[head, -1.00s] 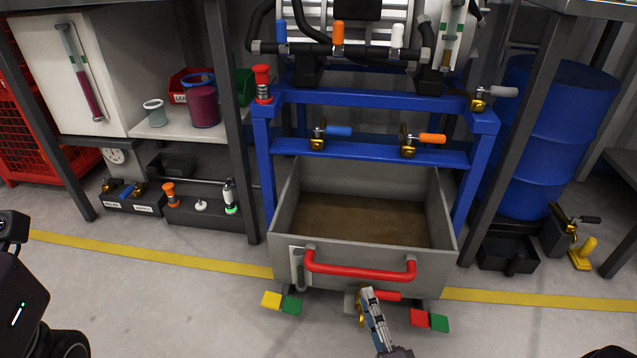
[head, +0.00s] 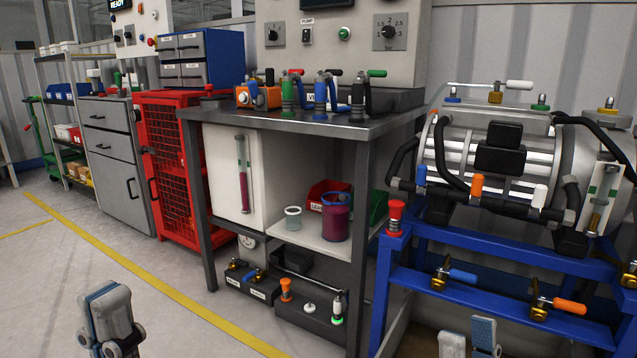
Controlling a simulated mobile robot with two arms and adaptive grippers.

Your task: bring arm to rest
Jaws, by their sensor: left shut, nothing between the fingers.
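My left gripper (head: 108,318) is at the lower left of the head view, over the grey floor. Its fingers are together and nothing shows between them. My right gripper (head: 468,340) is at the bottom edge, in front of the blue frame (head: 440,312). Its two fingertips stand apart with a gap and no object visible between them. The rest of the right gripper is cut off by the picture edge. Both grippers appear clear of the workbench (head: 364,240).
The workbench carries colored-handled valves (head: 322,95) and has a shelf with a purple container (head: 336,217). A red mesh cabinet (head: 170,165) and a grey drawer cabinet (head: 108,150) stand left. A metal cylinder unit (head: 455,150) rests on the blue frame. The floor at left is open.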

